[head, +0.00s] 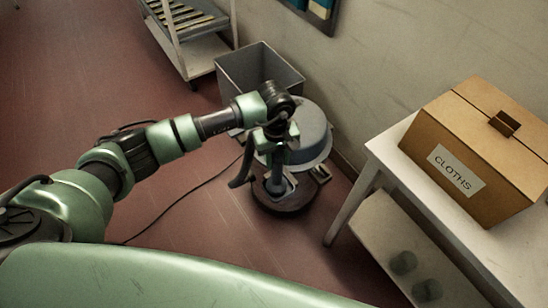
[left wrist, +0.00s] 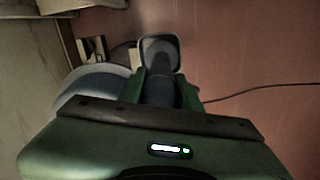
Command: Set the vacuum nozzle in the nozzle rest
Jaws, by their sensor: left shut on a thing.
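My left gripper (head: 277,158) is shut on the vacuum nozzle (head: 276,184), a grey tube pointing down in front of the vacuum. In the left wrist view the nozzle (left wrist: 160,52) shows between the green fingers (left wrist: 164,92), with a wider, pale-rimmed far end. A small pale bracket with dark slots, which looks like the nozzle rest (head: 321,173), is at the vacuum's front right. It also shows in the left wrist view (left wrist: 92,48), left of the nozzle and apart from it. My right gripper is out of view.
The round grey vacuum (head: 314,138) stands by the wall, with a grey bin (head: 259,73) behind it. A white table (head: 390,153) bears a box marked CLOTHS (head: 478,150) at right. A dark hose (head: 240,172) hangs left of the gripper. A cord crosses open floor.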

